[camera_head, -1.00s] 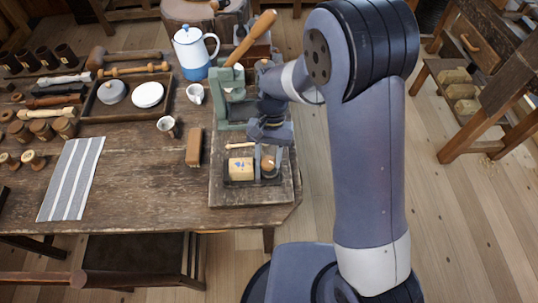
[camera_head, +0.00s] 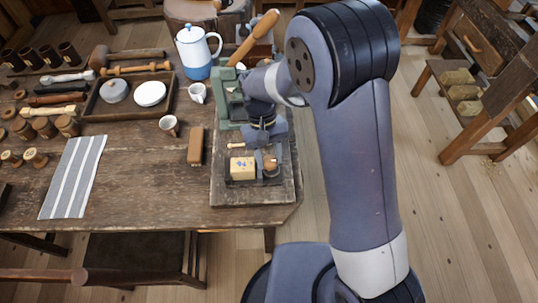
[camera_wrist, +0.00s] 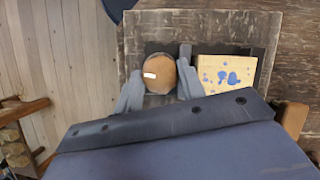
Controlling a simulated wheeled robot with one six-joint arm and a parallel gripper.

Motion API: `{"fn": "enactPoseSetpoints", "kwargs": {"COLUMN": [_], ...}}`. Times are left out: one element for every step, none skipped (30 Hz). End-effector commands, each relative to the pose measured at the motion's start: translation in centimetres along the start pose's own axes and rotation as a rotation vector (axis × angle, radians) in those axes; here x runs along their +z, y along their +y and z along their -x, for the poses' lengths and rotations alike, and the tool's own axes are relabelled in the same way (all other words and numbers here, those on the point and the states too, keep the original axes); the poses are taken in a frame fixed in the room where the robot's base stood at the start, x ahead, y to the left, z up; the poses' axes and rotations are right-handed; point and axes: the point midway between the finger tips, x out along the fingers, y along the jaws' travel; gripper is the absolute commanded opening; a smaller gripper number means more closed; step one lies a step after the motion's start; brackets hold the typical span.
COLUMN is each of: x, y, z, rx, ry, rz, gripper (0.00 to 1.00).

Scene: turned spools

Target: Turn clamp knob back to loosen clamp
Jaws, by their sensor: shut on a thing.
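The round brown clamp knob (camera_wrist: 159,74) has a small white mark on top. It sits between the two grey fingers of my gripper (camera_wrist: 160,90) in the wrist view, and my gripper is shut on it. In the head view the knob (camera_head: 270,163) shows just below my gripper (camera_head: 268,153), partly covered by it. A pale yellow block (camera_wrist: 226,74) with blue blotches sits beside the knob in the dark clamp (camera_head: 257,183), and the block also shows in the head view (camera_head: 242,168). My wrist hides part of the clamp.
The clamp stands on a wooden board (camera_head: 226,194) at the table's right end. A green machine frame (camera_head: 228,100) stands behind it. A brown block (camera_head: 195,147), a cup (camera_head: 169,124) and a striped cloth (camera_head: 73,178) lie to the left. Bare tabletop shows between cloth and block.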

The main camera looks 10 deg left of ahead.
Motion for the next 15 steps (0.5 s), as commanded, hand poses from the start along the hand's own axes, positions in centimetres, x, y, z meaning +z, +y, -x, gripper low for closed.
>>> {"fn": "enactPoseSetpoints", "kwargs": {"x": [-0.04,-0.04,-0.04,-0.04,-0.04,-0.04,-0.04,-0.04,-0.04,-0.04,-0.04,-0.04,-0.03,-0.03,-0.03], "y": [-0.01,0.00,0.00,0.00,0.00,0.00,0.00,-0.01,0.00,-0.01,-0.01,0.00,0.00,0.00,0.00], "z": [0.05,0.05,0.05,0.05,0.05,0.05,0.05,0.05,0.05,0.05,0.05,0.04,0.04,0.04,0.03], "rx": [0.001,0.001,0.001,0.001,0.001,0.000,0.000,0.000,0.000,0.000,0.000,0.000,0.000,0.000,0.000], "ry": [0.002,0.002,0.002,0.002,0.002,0.002,0.002,0.002,0.002,0.002,0.002,0.002,0.002,0.002,0.001], "rz": [0.001,0.001,0.001,0.001,0.001,0.001,0.001,0.000,0.000,0.000,0.000,0.000,0.000,0.000,0.000], "gripper": [0.15,0.15,0.15,0.15,0.15,0.15,0.15,0.15,0.15,0.40,0.43,0.46,0.48,0.51,0.54]}}
